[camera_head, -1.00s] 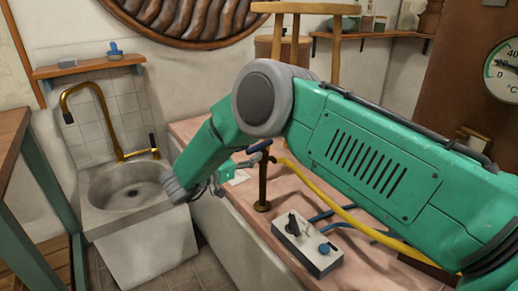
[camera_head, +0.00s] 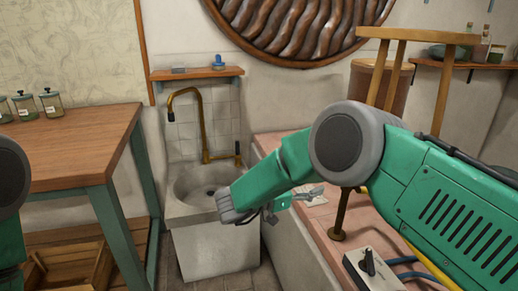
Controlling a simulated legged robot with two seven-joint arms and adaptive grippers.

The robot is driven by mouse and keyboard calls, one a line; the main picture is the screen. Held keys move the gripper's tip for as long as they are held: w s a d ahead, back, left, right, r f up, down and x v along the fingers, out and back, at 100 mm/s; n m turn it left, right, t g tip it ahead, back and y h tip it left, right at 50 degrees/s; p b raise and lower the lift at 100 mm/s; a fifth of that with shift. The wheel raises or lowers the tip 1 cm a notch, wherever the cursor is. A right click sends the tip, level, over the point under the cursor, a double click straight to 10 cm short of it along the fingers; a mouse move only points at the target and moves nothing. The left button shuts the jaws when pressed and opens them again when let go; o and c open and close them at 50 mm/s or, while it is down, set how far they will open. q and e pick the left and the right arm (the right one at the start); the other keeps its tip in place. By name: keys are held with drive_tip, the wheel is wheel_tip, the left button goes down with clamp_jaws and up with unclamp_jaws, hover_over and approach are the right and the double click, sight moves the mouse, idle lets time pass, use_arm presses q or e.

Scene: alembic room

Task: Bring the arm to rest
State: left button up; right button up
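My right arm comes in from the right as large green links with a grey elbow joint. Its forearm points left and down, toward the area between the sink (camera_head: 200,185) and the pink-topped counter (camera_head: 318,228). My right gripper (camera_head: 282,204) is small and mostly hidden behind the forearm and wrist; a bit of green and grey finger shows beside the counter edge. I cannot tell if it is open or shut. A part of my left arm shows at the left edge; my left gripper is out of view.
A wooden table (camera_head: 75,150) with green legs and several glass jars (camera_head: 52,102) stands at the left. A brass post (camera_head: 340,215) and a control box (camera_head: 373,270) with a black knob are on the counter. A wooden stool (camera_head: 418,36) stands behind the arm.

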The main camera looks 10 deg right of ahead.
wheel_tip(320, 180, down, 9)
drive_tip(key=d+n+t+y+p, duration=0.2)
drive_tip(key=n+t+y, duration=0.4)
drive_tip(key=n+t, duration=0.35)
drive_tip(key=s+f+n+g+y, duration=0.2)
drive_tip(key=s+f+n+y, duration=0.3)
drive_tip(key=s+f+y, duration=0.3)
drive_tip(key=s+f+n+g+y, duration=0.1)
drive_tip(key=s+f+g, duration=0.1)
drive_tip(key=s, duration=0.8)
drive_tip(key=s+d+f+n+g+y+p, duration=0.1)
drive_tip(key=s+g, duration=0.4)
drive_tip(key=s, duration=0.6)
drive_tip(key=s+f+n+g+y, duration=0.1)
drive_tip(key=s+f+n+g, duration=0.1)
drive_tip(key=s, duration=0.9)
drive_tip(key=shift+d+f+g+y+p, duration=0.2)
drive_tip(key=shift+f+g+y+p, duration=0.15)
drive_tip(key=shift+g, duration=0.5)
